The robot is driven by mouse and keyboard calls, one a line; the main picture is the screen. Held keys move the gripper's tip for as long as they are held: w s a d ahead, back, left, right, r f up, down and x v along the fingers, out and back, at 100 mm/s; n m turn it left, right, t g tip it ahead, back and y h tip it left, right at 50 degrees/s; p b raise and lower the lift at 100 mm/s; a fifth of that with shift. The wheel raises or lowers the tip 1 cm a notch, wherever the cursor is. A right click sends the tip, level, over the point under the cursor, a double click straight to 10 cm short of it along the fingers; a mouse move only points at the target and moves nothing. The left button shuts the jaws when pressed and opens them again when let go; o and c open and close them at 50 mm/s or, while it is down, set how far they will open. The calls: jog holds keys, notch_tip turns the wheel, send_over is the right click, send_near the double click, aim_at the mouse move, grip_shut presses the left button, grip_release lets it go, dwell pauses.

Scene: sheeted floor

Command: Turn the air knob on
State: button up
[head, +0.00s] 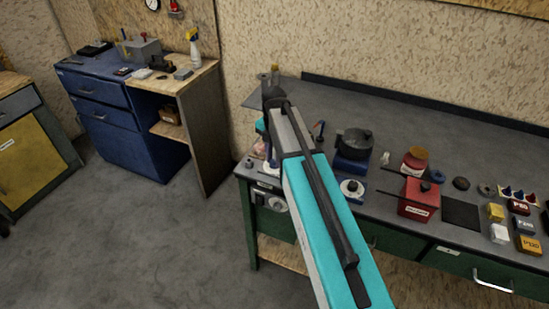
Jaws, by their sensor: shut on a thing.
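My arm reaches in from the lower right, and its far end bends down over the left end of the green workbench. My gripper (267,160) is partly visible below that bend, low at the bench's left front corner. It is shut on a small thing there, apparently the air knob. The arm and gripper hide the knob and its grip, so I cannot tell how far it is turned. A round, pale fitting (278,203) shows on the bench front just below, under a small white label (268,185).
A red box (418,199) and several small blocks stand farther right. A blue cabinet (133,131) stands at the back left. The floor (130,240) left of the bench is clear.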

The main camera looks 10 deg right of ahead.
aim_at(274, 162)
jog(key=m, duration=0.5)
jog(key=shift+m, duration=0.4)
jog(key=m, duration=1.1)
jog(key=shift+s+m, duration=0.1)
jog(key=shift+m, duration=0.3)
jog(key=m, duration=0.5)
jog(key=shift+m, duration=0.4)
jog(key=shift+s, duration=0.1)
jog(key=o, duration=1.1)
jog(key=shift+c, duration=0.2)
jog(key=shift+r, duration=0.1)
notch_tip(274, 162, up, 14)
jog(key=p, duration=0.9)
jog(key=shift+f, duration=0.2)
